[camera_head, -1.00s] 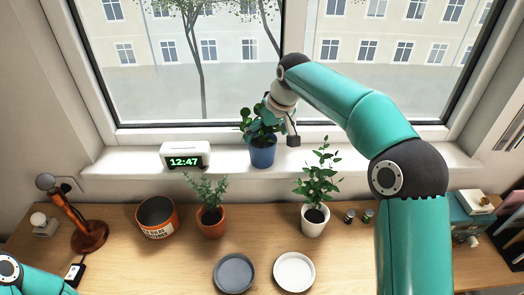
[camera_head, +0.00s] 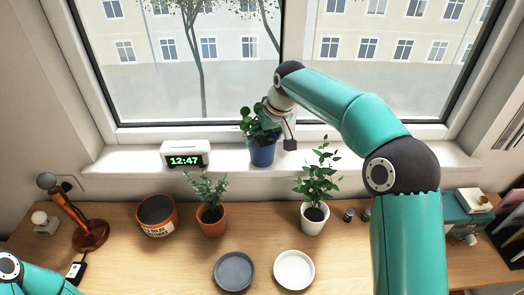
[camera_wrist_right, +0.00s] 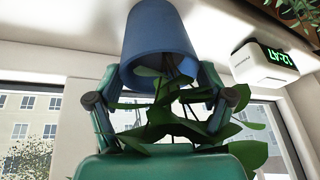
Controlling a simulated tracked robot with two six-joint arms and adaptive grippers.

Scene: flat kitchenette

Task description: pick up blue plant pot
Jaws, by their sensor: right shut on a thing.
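The blue plant pot (camera_head: 262,154) holds a leafy green plant and stands upright on the white window sill (camera_head: 325,159). My right gripper (camera_head: 272,136) comes down to it from above and the right, and its fingers are partly hidden by leaves. In the right wrist view the blue pot (camera_wrist_right: 157,35) appears upside down, with one finger on each side of the plant near the rim. The gripper is shut on the pot; leaves hide the exact contact. My left arm shows only at the lower left corner, and its gripper is out of view.
A digital clock (camera_head: 185,154) stands left of the pot on the sill. Below on the desk are an orange-potted plant (camera_head: 211,219), a white-potted plant (camera_head: 313,218), an orange tin (camera_head: 157,218), a grey dish (camera_head: 234,271) and a white dish (camera_head: 294,271). The window is close behind.

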